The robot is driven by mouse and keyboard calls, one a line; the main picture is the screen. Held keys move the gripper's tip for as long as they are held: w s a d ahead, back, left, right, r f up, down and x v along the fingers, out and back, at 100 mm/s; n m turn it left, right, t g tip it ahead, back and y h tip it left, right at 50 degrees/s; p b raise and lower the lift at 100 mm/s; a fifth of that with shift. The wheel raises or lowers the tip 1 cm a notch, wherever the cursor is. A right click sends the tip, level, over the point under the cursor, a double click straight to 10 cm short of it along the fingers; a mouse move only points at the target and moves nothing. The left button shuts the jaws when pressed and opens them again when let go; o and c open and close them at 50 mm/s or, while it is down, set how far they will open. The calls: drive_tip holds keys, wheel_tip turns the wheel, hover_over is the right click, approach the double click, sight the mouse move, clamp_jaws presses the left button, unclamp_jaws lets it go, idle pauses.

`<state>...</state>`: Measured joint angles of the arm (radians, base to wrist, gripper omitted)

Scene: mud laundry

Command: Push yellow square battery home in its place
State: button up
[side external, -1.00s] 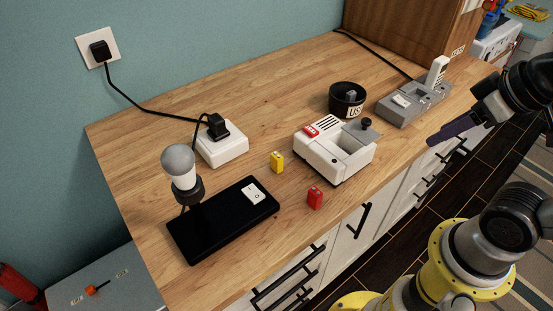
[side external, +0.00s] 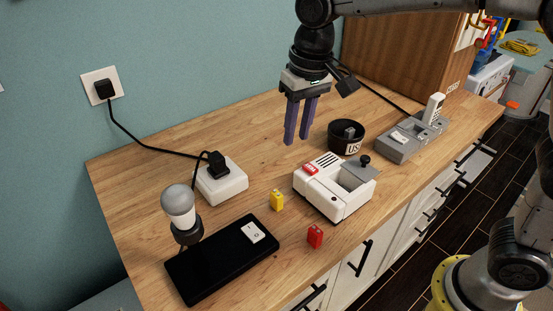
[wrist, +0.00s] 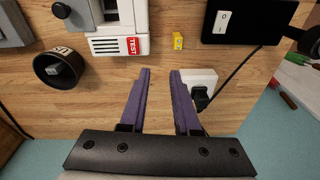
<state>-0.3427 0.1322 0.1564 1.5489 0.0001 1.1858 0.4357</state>
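The yellow square battery (side external: 277,200) stands on the wooden counter between the white tester box and the black lamp base. It also shows in the wrist view (wrist: 178,41), ahead of the fingertips. A red battery (side external: 315,236) stands nearer the counter's front edge. The white box (side external: 324,201) with a red TEST label has an open recess (side external: 352,178) on top. My gripper (side external: 297,142) hangs above the back of the counter, fingers down. Its two purple fingers are apart with nothing between them, also in the wrist view (wrist: 160,72).
A black lamp base (side external: 215,268) with a white switch and a bulb (side external: 179,207) stands at front left. A white socket block (side external: 222,180) with a corded plug is behind it. A black round bin (side external: 346,137) and a grey charger dock (side external: 402,141) stand at right.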

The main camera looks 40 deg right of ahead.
drive_tip(key=n+g, duration=0.1)
hover_over(277, 193)
wheel_tip(277, 193, down, 6)
drive_tip(key=shift+a, duration=0.1)
drive_tip(key=shift+f, duration=3.9)
drive_tip(key=shift+c, duration=0.3)
clamp_jaws()
drive_tip(key=shift+r, duration=0.15)
drive_tip(key=shift+r, duration=2.9)
